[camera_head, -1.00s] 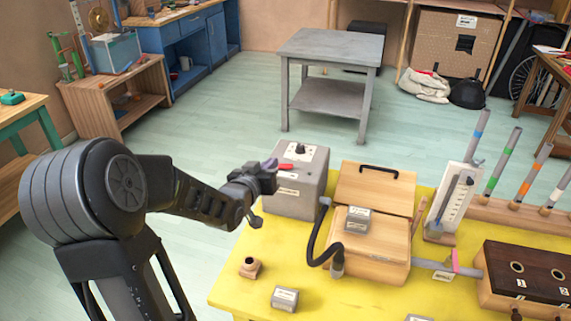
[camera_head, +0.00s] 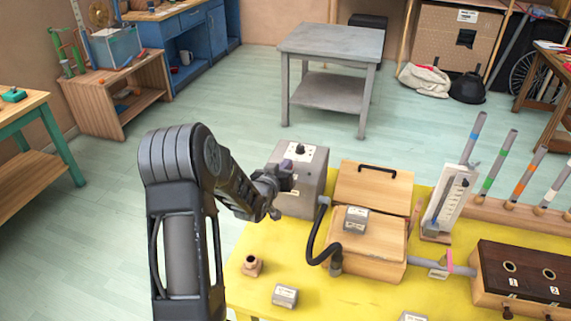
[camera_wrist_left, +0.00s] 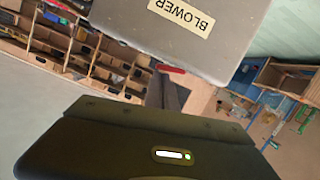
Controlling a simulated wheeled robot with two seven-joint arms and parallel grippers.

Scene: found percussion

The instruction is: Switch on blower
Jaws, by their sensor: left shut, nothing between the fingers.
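The blower is a grey box (camera_head: 313,168) with a dark knob on its top panel, at the back left of the yellow table. My left gripper (camera_head: 288,178) is shut and empty at the blower's left front side and hides part of it. In the left wrist view the blower (camera_wrist_left: 200,45) fills the top, its "BLOWER" label upside down. There my shut fingers (camera_wrist_left: 166,95) point at its edge, where a small red piece (camera_wrist_left: 171,69) shows. I cannot tell whether the fingers touch it. My right gripper is not in view.
A black hose (camera_head: 313,245) runs from the blower to a wooden box (camera_head: 365,262). A small wooden cup (camera_head: 252,266) and a grey labelled block (camera_head: 285,296) lie on the yellow table (camera_head: 330,298). A gauge board (camera_head: 448,205) and upright tubes stand to the right.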

